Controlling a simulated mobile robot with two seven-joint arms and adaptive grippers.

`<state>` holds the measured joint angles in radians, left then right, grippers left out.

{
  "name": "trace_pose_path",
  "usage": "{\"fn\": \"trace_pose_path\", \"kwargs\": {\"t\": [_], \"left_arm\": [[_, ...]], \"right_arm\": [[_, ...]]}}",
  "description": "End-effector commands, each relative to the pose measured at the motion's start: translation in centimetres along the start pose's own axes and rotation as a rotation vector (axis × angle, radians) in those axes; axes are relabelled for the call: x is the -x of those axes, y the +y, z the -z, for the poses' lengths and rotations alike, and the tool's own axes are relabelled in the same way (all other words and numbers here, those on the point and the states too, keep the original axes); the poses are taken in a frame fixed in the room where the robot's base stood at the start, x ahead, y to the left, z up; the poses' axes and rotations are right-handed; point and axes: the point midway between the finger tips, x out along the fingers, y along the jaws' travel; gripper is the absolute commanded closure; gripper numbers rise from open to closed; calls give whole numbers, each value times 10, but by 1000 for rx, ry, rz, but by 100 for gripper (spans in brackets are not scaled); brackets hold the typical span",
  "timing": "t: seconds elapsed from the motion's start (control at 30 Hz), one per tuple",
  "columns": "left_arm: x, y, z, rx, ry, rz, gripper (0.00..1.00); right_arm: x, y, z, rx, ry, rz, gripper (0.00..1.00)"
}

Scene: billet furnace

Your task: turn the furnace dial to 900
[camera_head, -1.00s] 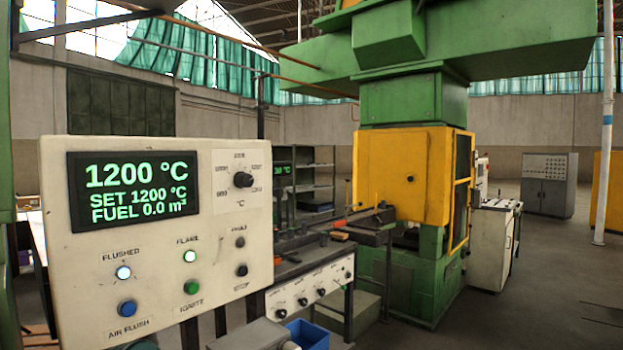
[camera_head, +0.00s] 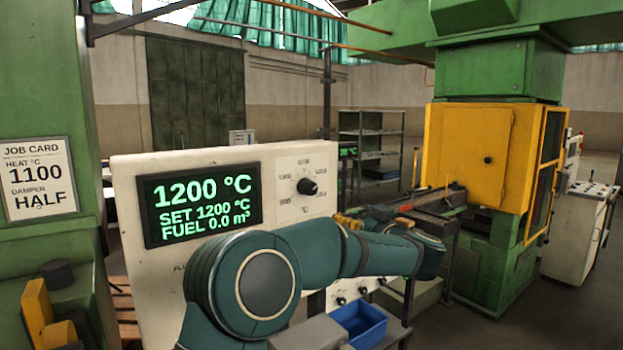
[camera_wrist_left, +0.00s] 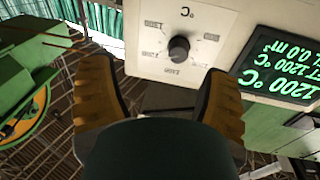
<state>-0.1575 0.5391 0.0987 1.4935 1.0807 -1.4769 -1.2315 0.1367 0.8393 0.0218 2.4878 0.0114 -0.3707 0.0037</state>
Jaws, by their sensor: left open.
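The furnace dial (camera_head: 307,186) is a black round knob on the cream control panel (camera_head: 132,215), right of the display. The numbers around it are too small to read. The display (camera_head: 201,203) reads 1200 °C, SET 1200 °C, FUEL 0.0 m³. My left gripper (camera_head: 347,221) is right of and below the dial, at the end of my teal arm, which hides the lower panel. In the left wrist view, its two yellow, dark-padded fingers (camera_wrist_left: 158,100) are wide apart and empty. The dial (camera_wrist_left: 178,49) appears beyond and between them, untouched. My right gripper is out of view.
A job card (camera_head: 38,180) on the green column reads HEAT 1100, DAMPER HALF. A blue bin (camera_head: 360,325) stands below my arm. A yellow and green machine (camera_head: 470,150) stands at the right.

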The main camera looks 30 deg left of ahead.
Motion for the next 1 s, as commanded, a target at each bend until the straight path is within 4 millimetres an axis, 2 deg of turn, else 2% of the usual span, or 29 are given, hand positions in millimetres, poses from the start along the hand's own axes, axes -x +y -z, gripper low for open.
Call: {"fn": "trace_pose_path", "kwargs": {"t": [0.03,0.1,0.17,0.37,0.8,1.0], "left_arm": [[0,-9,24,9,-11,51,23],[-1,-20,39,9,-28,102,23],[-2,-24,44,7,-37,125,23],[-20,-29,44,6,-41,136,23],[-102,-39,39,5,-41,134,23],[-128,-42,39,6,-41,132,23]], "right_arm": [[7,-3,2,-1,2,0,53],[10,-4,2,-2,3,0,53],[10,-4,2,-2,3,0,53],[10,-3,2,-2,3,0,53],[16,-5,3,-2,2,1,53],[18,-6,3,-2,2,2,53]]}}
